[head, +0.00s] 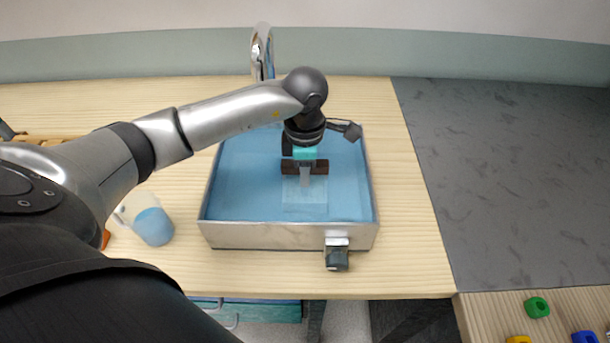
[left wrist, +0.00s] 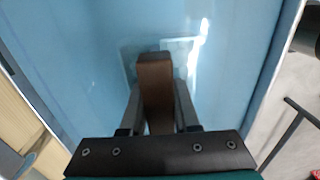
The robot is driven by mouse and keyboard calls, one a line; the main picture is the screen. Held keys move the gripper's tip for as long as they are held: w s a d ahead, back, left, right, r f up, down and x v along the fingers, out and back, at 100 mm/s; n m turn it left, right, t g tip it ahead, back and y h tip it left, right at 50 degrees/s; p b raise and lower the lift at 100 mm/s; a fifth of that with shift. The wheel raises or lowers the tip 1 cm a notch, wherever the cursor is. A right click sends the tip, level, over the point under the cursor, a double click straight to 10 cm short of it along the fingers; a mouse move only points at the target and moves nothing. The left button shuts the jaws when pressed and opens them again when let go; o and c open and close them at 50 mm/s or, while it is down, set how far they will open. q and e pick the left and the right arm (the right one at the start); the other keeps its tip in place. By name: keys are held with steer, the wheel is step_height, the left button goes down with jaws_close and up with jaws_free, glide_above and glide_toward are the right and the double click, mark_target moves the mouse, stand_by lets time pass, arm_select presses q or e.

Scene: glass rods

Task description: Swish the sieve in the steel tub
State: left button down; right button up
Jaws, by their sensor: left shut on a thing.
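The steel tub (head: 280,236) stands on the wooden table and is filled with blue liquid; its wall also shows in the left wrist view (left wrist: 278,75). My left gripper (head: 305,177) reaches down over the tub and is shut on the brown handle of the sieve (head: 319,167). The sieve's pale, see-through square part (head: 304,200) lies below the handle, within the tub; how deep it sits in the liquid is hard to tell. In the left wrist view the brown handle (left wrist: 155,80) is between the fingers of my left gripper (left wrist: 158,105). My right gripper is not in view.
A clear cup with blue liquid (head: 153,226) stands left of the tub. A tap (head: 262,52) rises behind it. A dark fitting (head: 337,258) is on the tub's front wall. Green (head: 537,307), yellow and blue pieces lie at the lower right. Table right of the tub is clear.

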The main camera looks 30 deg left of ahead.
arm_select(q)
steer(key=shift+f, duration=0.45)
steer(key=shift+s+a, duration=0.45)
steer(key=shift+a, duration=0.25)
steer(key=shift+s+a, duration=0.4)
steer(key=shift+a, duration=0.35)
steer(key=shift+s+a, duration=0.45)
steer(key=shift+a, duration=0.25)
steer(key=shift+w+d+b, duration=0.2)
steer(key=shift+w+d, duration=0.25)
steer(key=shift+d, duration=0.25)
steer(key=shift+w+d+b, duration=0.25)
steer(key=shift+w+d, duration=0.15)
steer(key=shift+d, duration=0.35)
steer(key=shift+w+d+b, duration=0.2)
steer(key=shift+w+d, duration=0.25)
steer(key=shift+d, duration=0.25)
steer(key=shift+s+a, duration=0.45)
steer(key=shift+a, duration=0.25)
steer(key=shift+s+a, duration=0.4)
steer(key=shift+a, duration=0.35)
steer(key=shift+s+a, duration=0.45)
steer(key=shift+a, duration=0.25)
